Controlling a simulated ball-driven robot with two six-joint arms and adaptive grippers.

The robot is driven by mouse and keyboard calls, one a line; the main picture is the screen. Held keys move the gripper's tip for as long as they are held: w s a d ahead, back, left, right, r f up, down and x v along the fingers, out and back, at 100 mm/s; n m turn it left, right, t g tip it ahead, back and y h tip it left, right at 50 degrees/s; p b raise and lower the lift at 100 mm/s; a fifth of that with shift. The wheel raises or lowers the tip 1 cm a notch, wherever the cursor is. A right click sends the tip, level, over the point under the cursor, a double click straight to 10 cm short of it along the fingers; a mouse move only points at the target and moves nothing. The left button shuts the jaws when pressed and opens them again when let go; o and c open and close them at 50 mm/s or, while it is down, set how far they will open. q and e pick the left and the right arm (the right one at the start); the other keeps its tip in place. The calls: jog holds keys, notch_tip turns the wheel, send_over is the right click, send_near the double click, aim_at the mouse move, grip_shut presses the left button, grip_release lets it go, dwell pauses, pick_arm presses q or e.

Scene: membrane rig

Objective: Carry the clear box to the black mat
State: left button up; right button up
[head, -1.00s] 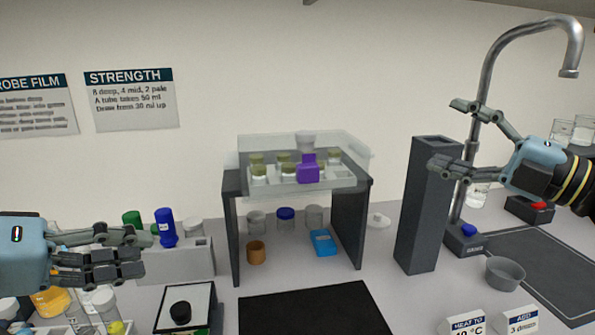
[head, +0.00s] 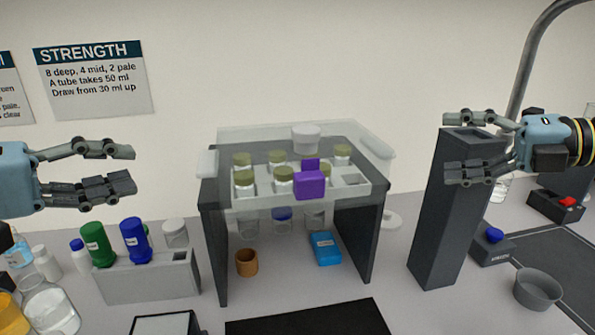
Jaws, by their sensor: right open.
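The clear box (head: 240,214) sits on top of a dark stand (head: 357,240) in the middle. It is see-through, with handles at its left and right ends, and holds several jars with olive lids. A purple piece (head: 310,182) is on its front and a pale knob-like part (head: 306,138) is near its back. The black mat (head: 315,318) lies on the table in front of the stand, cut off by the bottom edge. My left gripper (head: 133,168) is open and empty, left of the box. My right gripper (head: 449,147) is open, right of the box, by a tall dark column.
The tall dark column (head: 440,230) stands right of the stand. Below the box are jars, an orange-brown cup (head: 246,262) and a blue item (head: 325,247). A grey rack (head: 148,280) with green and blue bottles stands at left. A grey bowl (head: 537,287) is at right.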

aim_at(386, 150)
pick_arm(q)
jog(key=shift+s, duration=0.1)
pick_arm(e)
jog(key=shift+a, duration=0.1)
pick_arm(q)
jog(key=x, duration=1.1)
pick_arm(e)
jog(key=x, duration=1)
jog(key=shift+w+a+f, duration=0.15)
jog(key=shift+w+a, duration=0.05)
jog(key=shift+a, duration=0.05)
